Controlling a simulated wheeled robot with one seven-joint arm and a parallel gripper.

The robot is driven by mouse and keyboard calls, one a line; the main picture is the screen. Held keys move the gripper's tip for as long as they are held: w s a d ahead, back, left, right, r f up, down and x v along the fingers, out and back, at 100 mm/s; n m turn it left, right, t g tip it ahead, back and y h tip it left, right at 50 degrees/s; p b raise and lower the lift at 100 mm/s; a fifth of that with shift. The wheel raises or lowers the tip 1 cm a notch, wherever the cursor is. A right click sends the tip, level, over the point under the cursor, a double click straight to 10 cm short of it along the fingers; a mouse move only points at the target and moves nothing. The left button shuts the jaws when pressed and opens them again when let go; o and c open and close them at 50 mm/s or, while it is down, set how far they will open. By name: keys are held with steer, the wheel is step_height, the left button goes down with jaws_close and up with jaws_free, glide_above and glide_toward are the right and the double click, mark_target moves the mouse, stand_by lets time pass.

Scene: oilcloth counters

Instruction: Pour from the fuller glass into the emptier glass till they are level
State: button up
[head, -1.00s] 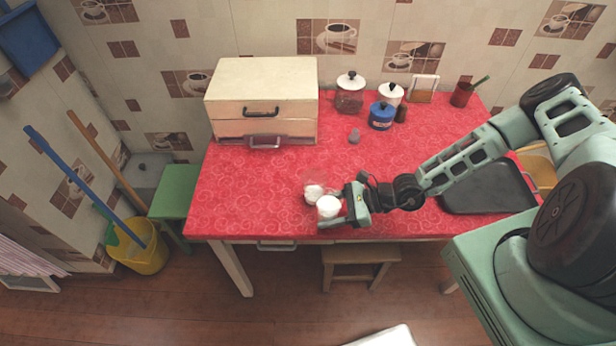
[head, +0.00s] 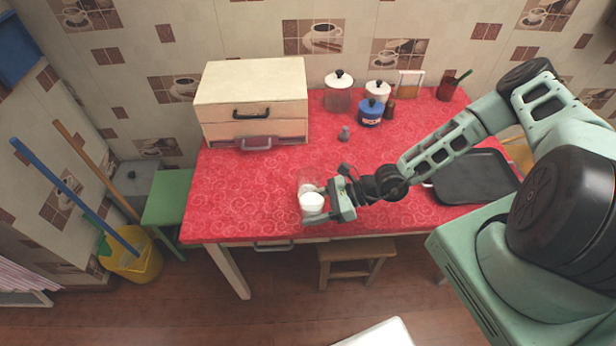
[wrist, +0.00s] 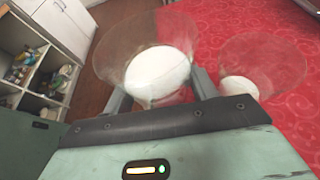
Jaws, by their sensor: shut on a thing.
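My gripper (head: 326,206) is shut on a clear glass (head: 312,204) holding white liquid, near the table's front edge. In the wrist view the held glass (wrist: 150,68) stands between my two fingers (wrist: 160,90), with a broad white surface inside. A second clear glass (head: 307,186) stands just behind it in the head view, partly hidden by it. In the wrist view this second glass (wrist: 264,66) is to the right, with a smaller white patch low inside. The rims look close but apart there. I see no stream between them; any slight tilt is hard to judge.
The red oilcloth table (head: 235,205) is clear left of the glasses. A cream box (head: 250,85) with a drawer, a blue jar (head: 370,113), other jars and a small grey item (head: 344,133) stand behind. A dark tray (head: 472,178) lies right, near my arm.

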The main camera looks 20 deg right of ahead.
mark_target(311, 184)
steer(key=shift+m+g, duration=0.4)
steer(key=shift+m, duration=0.1)
steer(key=r, duration=0.5)
steer(key=shift+w+d, duration=0.1)
steer(key=shift+w, duration=0.2)
steer(key=shift+w+f+b, duration=0.1)
steer(key=shift+f+b, duration=0.1)
steer(key=shift+b, duration=0.25)
steer(key=shift+w+r+m, duration=0.1)
steer(key=shift+w+m, duration=0.05)
steer(key=shift+m, duration=0.15)
steer(key=w+r+m+g, duration=0.1)
steer(key=w+r+m+g+y, duration=0.1)
steer(key=shift+d+r+m, duration=0.15)
steer(key=shift+d+m, duration=0.2)
steer(key=shift+m, duration=0.05)
steer(key=shift+w+b, duration=0.15)
steer(key=shift+b, duration=0.15)
steer(key=shift+f+m+g+b, duration=0.2)
steer(key=shift+m+g+b, duration=0.1)
steer(key=shift+m, duration=0.1)
steer(key=shift+m+y, duration=0.3)
steer(key=shift+w, duration=0.1)
